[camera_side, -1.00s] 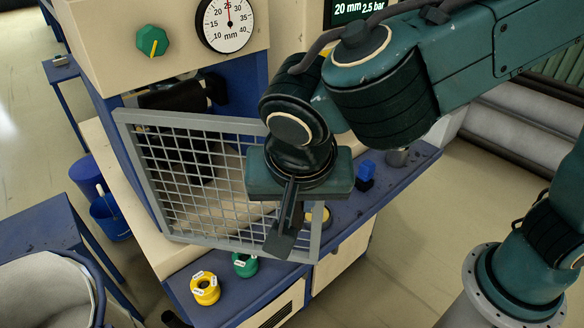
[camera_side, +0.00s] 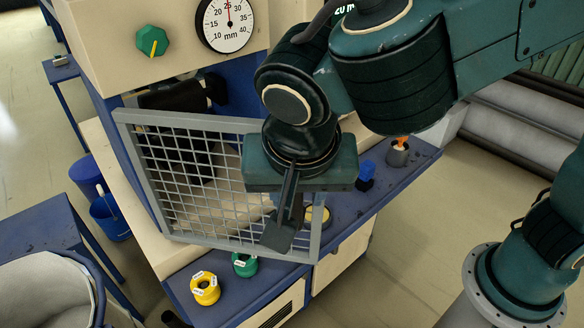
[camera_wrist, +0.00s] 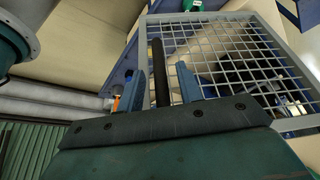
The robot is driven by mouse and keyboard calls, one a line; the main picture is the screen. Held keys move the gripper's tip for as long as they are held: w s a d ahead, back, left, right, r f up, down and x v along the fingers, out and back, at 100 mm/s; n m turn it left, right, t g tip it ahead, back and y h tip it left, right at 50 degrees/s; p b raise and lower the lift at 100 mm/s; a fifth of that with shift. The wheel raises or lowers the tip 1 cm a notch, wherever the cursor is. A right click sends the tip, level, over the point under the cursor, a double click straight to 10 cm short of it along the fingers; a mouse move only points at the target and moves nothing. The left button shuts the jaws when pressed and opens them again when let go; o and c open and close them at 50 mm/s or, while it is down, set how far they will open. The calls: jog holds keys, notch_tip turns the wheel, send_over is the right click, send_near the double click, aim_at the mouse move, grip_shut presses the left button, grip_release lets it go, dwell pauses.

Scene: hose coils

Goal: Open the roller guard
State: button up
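The roller guard (camera_side: 190,196) is a grey framed mesh panel standing in front of the machine's dark rollers (camera_side: 172,98), which show partly over its top edge and through the mesh. My gripper (camera_side: 280,228) is at the guard's right side, and its palm hides the upper right corner of the frame. In the wrist view, my two blue fingers (camera_wrist: 161,88) stand apart. A black upright bar (camera_wrist: 161,70) shows between them, with a gap on each side. The mesh (camera_wrist: 225,52) lies beyond, to the right. Whether the bar is fixed to the guard I cannot tell.
A yellow coil (camera_side: 205,288) and a green coil (camera_side: 245,264) lie on the blue bench (camera_side: 350,214) before the guard. A green knob (camera_side: 152,41) and dial (camera_side: 228,22) are above.

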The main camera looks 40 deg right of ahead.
notch_tip(320, 180, up, 8)
jog(key=shift+f, duration=0.25)
jog(key=shift+s, duration=0.1)
dwell(0.4)
jog(key=shift+a, duration=0.1)
grip_shut()
jog(key=w+d+m, duration=0.1)
jog(key=m, duration=0.1)
jog(key=w+d+r+m+g+y, duration=0.1)
jog(key=w+m, duration=0.1)
jog(key=w+d+r+m+g+y, duration=0.1)
jog(key=w+m, duration=0.1)
jog(key=shift+r+m, duration=0.25)
jog(key=shift+m, duration=0.15)
jog(key=w+d+f+n+g+y, duration=0.3)
jog(key=w+d+f+n, duration=0.1)
jog(key=d, duration=0.5)
jog(key=shift+w+d+f+n, duration=0.15)
jog(key=shift+d+f+n, duration=0.15)
jog(key=shift+d+f, duration=0.1)
